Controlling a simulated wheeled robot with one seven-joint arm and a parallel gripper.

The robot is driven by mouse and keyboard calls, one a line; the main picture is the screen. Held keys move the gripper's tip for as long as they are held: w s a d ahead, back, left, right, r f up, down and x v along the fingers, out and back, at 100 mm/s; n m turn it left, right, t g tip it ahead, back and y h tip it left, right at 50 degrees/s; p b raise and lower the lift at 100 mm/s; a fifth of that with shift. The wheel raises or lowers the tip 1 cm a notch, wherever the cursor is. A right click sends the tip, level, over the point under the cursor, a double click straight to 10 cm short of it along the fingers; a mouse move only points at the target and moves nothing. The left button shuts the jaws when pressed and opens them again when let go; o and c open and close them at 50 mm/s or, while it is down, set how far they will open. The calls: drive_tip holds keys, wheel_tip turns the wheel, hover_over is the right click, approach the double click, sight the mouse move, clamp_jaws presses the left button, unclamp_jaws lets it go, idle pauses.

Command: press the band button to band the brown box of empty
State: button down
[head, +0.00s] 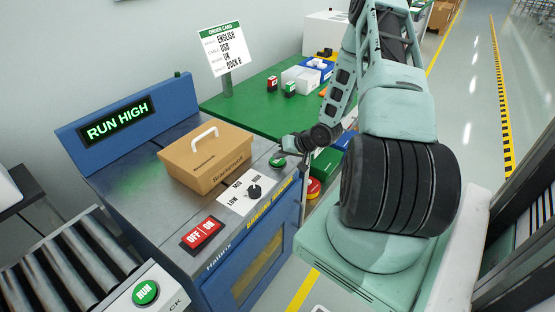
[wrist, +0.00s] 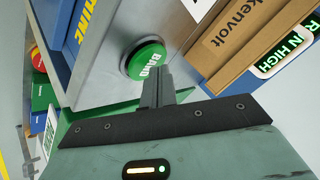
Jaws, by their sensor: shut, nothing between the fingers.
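The brown box (head: 206,160), with a white handle on top, sits closed on the banding machine's grey top; part of it shows in the wrist view (wrist: 240,45). The green band button (head: 277,161) is on the machine's top right of the box. In the wrist view the button (wrist: 146,60) reads BAND. My gripper (wrist: 155,75) is shut and empty, its fingertips at the button's near edge; I cannot tell whether they touch it. In the head view my gripper (head: 288,147) is small beside the button.
The machine's display (head: 117,121) reads RUN HIGH. A LOW-MED-HIGH knob (head: 254,190) and a red OFF/ON switch (head: 202,233) lie along the front edge. A green RUN button (head: 145,292) is by the roller conveyor (head: 75,262). A green table (head: 255,110) with small boxes stands behind.

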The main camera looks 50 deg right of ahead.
sight(280, 161)
drive_tip(key=shift+r+p, duration=0.35)
drive_tip(key=shift+r, duration=0.25)
wheel_tip(280, 161, up, 5)
drive_tip(key=p, duration=0.4)
drive_tip(key=shift+r+p, duration=0.1)
drive_tip(key=shift+p, duration=0.3)
idle(1.1)
